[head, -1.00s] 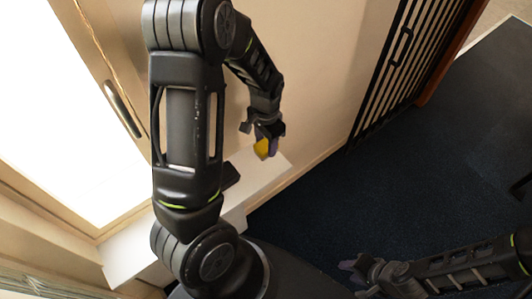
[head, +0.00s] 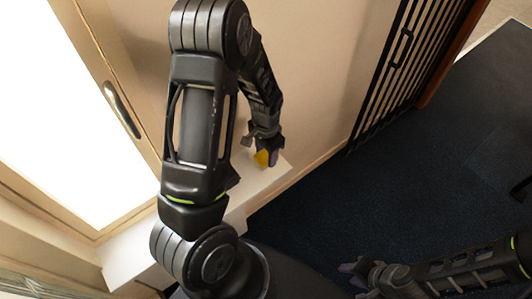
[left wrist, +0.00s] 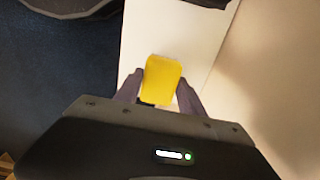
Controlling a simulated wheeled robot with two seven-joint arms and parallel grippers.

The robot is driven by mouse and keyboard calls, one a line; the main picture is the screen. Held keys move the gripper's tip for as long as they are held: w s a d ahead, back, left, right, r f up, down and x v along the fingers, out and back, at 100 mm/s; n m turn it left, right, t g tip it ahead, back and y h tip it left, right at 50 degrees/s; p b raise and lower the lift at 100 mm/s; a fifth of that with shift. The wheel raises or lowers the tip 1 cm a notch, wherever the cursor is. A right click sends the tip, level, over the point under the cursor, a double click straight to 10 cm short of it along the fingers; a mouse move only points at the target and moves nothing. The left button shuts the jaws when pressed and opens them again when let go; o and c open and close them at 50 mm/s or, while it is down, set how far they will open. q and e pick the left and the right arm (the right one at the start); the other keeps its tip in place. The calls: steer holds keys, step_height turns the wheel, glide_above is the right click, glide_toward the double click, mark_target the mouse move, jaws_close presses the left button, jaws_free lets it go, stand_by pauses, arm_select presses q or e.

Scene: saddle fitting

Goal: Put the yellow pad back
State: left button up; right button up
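The yellow pad (head: 262,158) is at the tip of my left gripper (head: 268,155), over the white ledge (head: 265,182) in the head view. In the left wrist view the pad (left wrist: 162,80) sits between the two purple fingers of my left gripper (left wrist: 158,95), which appear shut on it. The white ledge (left wrist: 200,40) is behind the pad there. I cannot tell whether the pad touches the ledge. My right gripper (head: 358,274) is low in the head view, away from the pad; its finger gap is unclear.
A bright window or door panel (head: 70,120) with a dark handle (head: 122,110) is at the left. A beige wall (head: 310,80) rises behind the ledge. A black barred gate (head: 395,70) stands beyond. The dark blue floor (head: 400,180) is mostly open.

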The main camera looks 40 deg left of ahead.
mark_target(266, 155)
arm_select(q)
steer(key=o, duration=0.4)
step_height(266, 155, up, 12)
steer(key=p, duration=0.1)
stand_by(0.5)
stand_by(0.6)
steer(key=s+d+f+n+h, duration=0.1)
steer(key=s+d+f, duration=0.2)
steer(key=d+f, duration=0.4)
steer(key=s+d+f+n+h, duration=0.1)
steer(key=s+d+f, duration=0.2)
steer(key=d+f, duration=0.5)
steer(key=s+d+f+n+h, duration=0.2)
steer(key=s+d+f+n, duration=0.1)
steer(key=s+d, duration=0.5)
steer(key=shift+s+d+f+t, duration=0.15)
steer(key=shift+d+f+t, duration=0.25)
steer(key=shift+d+f, duration=0.45)
